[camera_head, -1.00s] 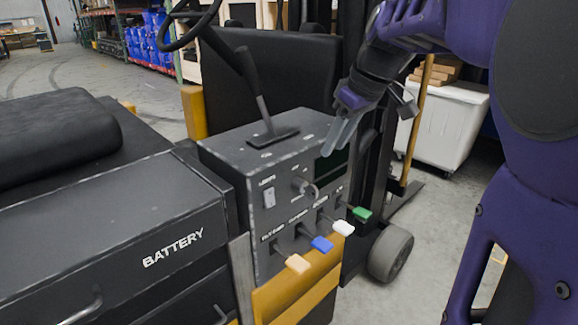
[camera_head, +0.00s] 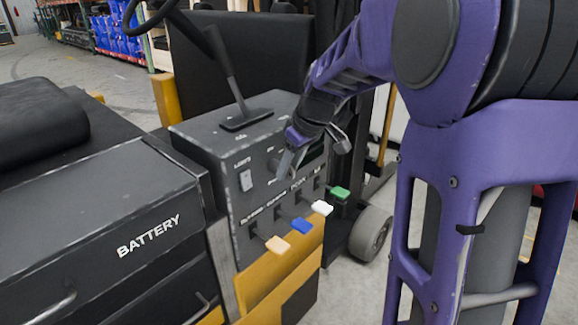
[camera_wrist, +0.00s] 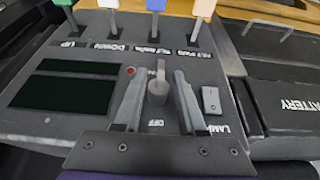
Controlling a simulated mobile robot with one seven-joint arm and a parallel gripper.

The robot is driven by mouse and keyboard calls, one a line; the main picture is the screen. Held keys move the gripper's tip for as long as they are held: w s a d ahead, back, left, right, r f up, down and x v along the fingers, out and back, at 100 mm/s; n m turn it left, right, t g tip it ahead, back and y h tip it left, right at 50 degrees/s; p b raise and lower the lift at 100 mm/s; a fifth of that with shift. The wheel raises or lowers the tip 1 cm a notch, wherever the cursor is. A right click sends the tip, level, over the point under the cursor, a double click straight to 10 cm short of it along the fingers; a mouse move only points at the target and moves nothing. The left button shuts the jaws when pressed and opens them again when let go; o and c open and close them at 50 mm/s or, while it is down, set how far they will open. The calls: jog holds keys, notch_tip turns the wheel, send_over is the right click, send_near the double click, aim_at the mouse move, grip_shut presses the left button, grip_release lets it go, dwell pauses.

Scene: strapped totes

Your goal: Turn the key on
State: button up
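The key (camera_wrist: 157,90) stands out from the dark grey control panel (camera_wrist: 60,120) of the forklift, near the OFF label. My gripper (camera_wrist: 158,100) is open, with one finger on each side of the key in the wrist view. A gap shows between the key and each finger, so it is not gripped. In the head view my gripper (camera_head: 286,164) is at the panel's front face, right of the LIGHTS switch (camera_head: 246,180), and its fingers largely hide the key there.
Levers with orange (camera_head: 277,244), blue (camera_head: 301,226), white (camera_head: 321,208) and green (camera_head: 340,192) tips stick out below the key. A tall black lever (camera_head: 226,70) rises from the panel top. The battery box (camera_head: 110,215) is at left. A small red light (camera_wrist: 130,70) sits beside the key.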

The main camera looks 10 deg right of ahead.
grip_shut()
dwell(0.4)
jog(key=shift+w+d+f+m+g+y+p, duration=0.2)
jog(key=shift+m+g+y+p, duration=0.35)
jog(key=shift+g+y, duration=0.75)
jog(key=shift+w+d+f+m+g+y+p, duration=0.1)
jog(key=shift+d+m+g+y+p, duration=0.4)
jog(key=shift+y, duration=1.35)
jog(key=shift+w+a+f+m+g+y+p, duration=0.2)
jog(key=shift+g+y+p, duration=0.6)
jog(key=shift+g+y, duration=0.6)
jog(key=shift+d+y, duration=0.15)
jog(key=shift+y, duration=0.1)
grip_release()
